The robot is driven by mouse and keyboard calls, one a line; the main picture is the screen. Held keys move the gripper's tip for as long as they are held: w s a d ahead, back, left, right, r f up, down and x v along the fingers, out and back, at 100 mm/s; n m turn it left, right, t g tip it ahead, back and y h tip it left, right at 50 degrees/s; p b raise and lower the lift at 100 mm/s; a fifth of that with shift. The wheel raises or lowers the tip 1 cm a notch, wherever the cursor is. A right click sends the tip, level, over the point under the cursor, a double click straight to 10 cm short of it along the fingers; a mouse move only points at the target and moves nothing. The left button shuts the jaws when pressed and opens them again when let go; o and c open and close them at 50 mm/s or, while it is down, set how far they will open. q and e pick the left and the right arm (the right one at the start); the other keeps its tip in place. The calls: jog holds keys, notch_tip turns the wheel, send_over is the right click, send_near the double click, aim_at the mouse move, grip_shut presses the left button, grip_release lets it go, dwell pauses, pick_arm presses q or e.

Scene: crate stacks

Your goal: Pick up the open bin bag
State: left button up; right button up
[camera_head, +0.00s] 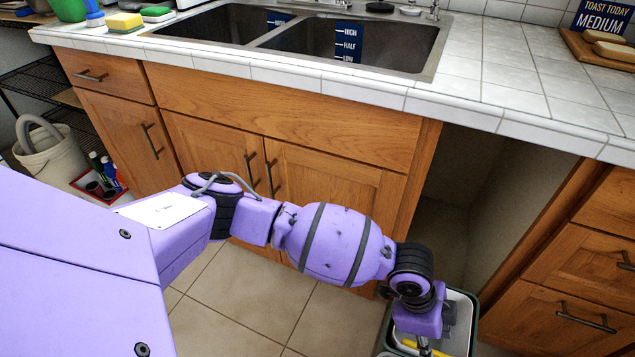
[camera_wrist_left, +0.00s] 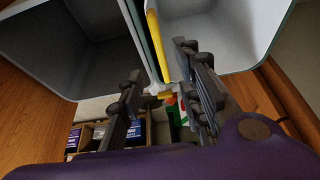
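A bin (camera_head: 470,308) with a dark green rim and pale grey inside stands on the floor at the lower right of the head view. In the left wrist view an open pale compartment (camera_wrist_left: 215,35) lies at the top right and a darker one (camera_wrist_left: 60,45) at the left. I cannot tell the bag apart from the bin's lining. A yellow strip (camera_wrist_left: 156,45) lies along the edge between the compartments; it shows in part in the head view (camera_head: 425,350). My left gripper (camera_wrist_left: 162,62) is open, its fingers either side of the strip. My right gripper is not in view.
The cabinet (camera_head: 290,110) and its tiled counter (camera_head: 400,97) stand close behind my left arm. An open recess (camera_head: 470,190) lies beyond the bin, with drawers (camera_head: 565,310) to its right. A bucket (camera_head: 50,155) stands far left. Bare floor tiles (camera_head: 240,310) lie left of the bin.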

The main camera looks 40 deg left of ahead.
pick_arm(q)
jog(key=x, duration=0.1)
jog(key=b+x, duration=0.1)
jog(key=x, duration=0.1)
jog(key=b+x, duration=0.1)
jog(key=x, duration=0.1)
jog(key=shift+w+a+f, duration=0.25)
jog(key=shift+f, duration=0.1)
jog(key=shift+r, duration=0.1)
jog(key=shift+s+f, duration=0.1)
jog(key=shift+f, duration=0.2)
grip_shut()
